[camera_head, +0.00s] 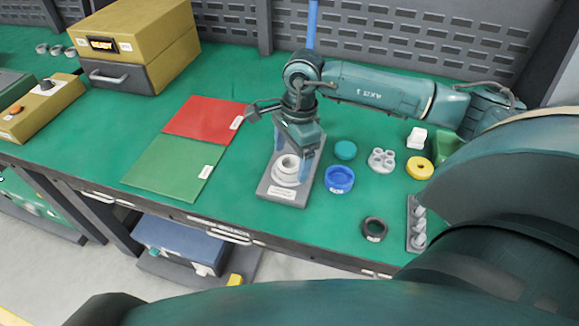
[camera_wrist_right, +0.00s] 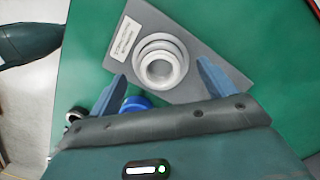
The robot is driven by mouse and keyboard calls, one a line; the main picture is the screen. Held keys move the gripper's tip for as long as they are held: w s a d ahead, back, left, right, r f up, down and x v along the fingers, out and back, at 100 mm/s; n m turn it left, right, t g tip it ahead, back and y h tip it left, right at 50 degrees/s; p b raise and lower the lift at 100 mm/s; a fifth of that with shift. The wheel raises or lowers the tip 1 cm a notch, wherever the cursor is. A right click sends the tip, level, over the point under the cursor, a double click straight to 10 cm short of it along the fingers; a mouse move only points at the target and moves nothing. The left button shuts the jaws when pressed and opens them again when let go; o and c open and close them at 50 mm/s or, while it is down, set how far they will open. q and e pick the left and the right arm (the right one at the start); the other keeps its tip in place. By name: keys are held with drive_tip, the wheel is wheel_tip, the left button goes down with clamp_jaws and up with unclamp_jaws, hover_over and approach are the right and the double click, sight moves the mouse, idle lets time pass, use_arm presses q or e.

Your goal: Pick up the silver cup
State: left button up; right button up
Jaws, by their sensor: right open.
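The silver cup (camera_head: 287,171) is a pale grey, round, stepped piece with an open top. It stands on a labelled grey plate (camera_head: 268,189) near the middle of the bench. In the right wrist view the cup (camera_wrist_right: 161,66) shows its open mouth, with the plate (camera_wrist_right: 205,45) under it. My right gripper (camera_head: 292,160) points down over the cup, its blue fingers apart. In the wrist view the fingertips (camera_wrist_right: 160,72) appear on either side of the cup, with nothing held. I cannot tell whether they touch it. My left gripper is not in view.
A blue ring (camera_head: 339,179), teal disc (camera_head: 345,150), white cluster piece (camera_head: 382,160), yellow ring (camera_head: 419,168) and dark ring (camera_head: 374,229) lie right of the plate. Red (camera_head: 205,119) and green (camera_head: 172,168) mats lie left. A yellow-and-grey box (camera_head: 140,45) stands behind.

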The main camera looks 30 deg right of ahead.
drive_tip(key=shift+a+f, duration=0.1)
drive_tip(key=shift+f, duration=0.85)
drive_tip(key=shift+c, duration=0.2)
drive_tip(key=shift+r, duration=0.1)
drive_tip(key=c, duration=1)
